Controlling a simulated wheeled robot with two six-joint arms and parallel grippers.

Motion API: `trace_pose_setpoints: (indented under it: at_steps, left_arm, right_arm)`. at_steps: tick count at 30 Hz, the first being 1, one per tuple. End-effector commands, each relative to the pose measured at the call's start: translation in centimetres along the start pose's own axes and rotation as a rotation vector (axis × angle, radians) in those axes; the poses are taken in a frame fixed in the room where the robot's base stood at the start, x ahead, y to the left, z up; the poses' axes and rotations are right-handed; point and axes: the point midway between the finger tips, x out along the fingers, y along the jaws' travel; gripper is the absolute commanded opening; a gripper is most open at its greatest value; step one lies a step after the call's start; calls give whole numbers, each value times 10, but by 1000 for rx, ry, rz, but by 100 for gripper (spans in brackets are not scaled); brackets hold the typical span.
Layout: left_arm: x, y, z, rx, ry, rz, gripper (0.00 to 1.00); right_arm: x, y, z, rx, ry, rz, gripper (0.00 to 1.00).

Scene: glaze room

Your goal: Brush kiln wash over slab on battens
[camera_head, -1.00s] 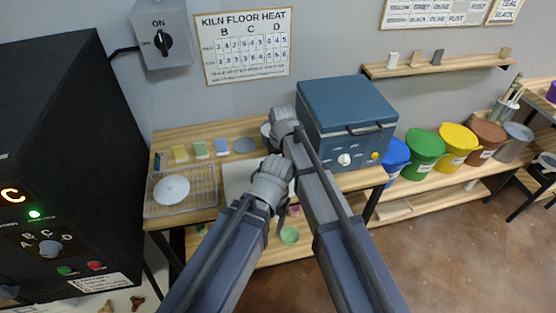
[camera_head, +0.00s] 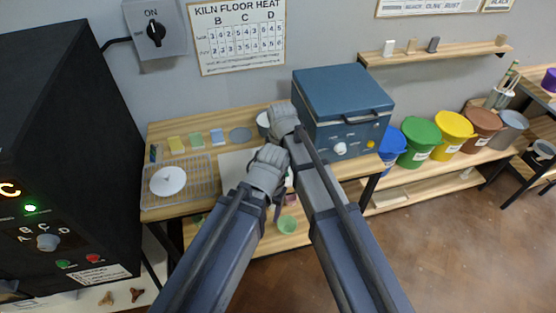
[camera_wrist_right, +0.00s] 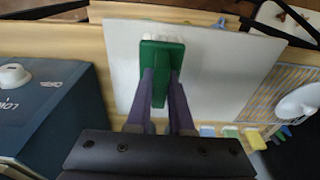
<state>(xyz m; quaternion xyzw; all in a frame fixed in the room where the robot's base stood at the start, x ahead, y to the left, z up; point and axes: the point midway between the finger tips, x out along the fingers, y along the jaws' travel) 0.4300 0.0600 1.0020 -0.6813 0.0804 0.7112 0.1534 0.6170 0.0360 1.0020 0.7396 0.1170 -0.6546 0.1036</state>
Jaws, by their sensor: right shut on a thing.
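A flat white slab (camera_wrist_right: 205,75) lies on the wooden table; its left part shows in the head view (camera_head: 230,168), the rest behind my arms. Any battens under it are hidden. My right gripper (camera_wrist_right: 161,80) is shut on a green brush (camera_wrist_right: 158,72) with white bristles (camera_wrist_right: 162,38). The brush is over the slab; I cannot tell whether the bristles touch it. In the head view my right wrist is by the blue kiln and the brush is hidden. My left gripper (camera_head: 266,172) is in front of the slab, its fingers mostly hidden behind its own arm.
A wire rack (camera_head: 200,187) with a white disc (camera_head: 168,181) stands left of the slab. The blue kiln (camera_head: 340,92) blocks the right side. A pot (camera_head: 263,122) is near my right wrist.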

Motion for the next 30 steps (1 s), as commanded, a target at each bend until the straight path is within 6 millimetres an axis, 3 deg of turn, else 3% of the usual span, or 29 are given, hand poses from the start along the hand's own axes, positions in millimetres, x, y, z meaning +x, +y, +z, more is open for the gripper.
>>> trace_pose_setpoints:
  at_steps: [12, 20, 30]
  left_arm:
    - [2, 0, -2, 0, 0, 0, 63]
    - [2, 0, -3, -1, 0, 0, 63]
    - [-1, 2, -8, 5, 1, 0, 63]
  right_arm:
    - [-2, -1, 32, -2, 0, 0, 0]
    - [-2, -4, 34, -3, -1, -1, 0]
    - [-4, -28, 34, -7, -1, -1, 0]
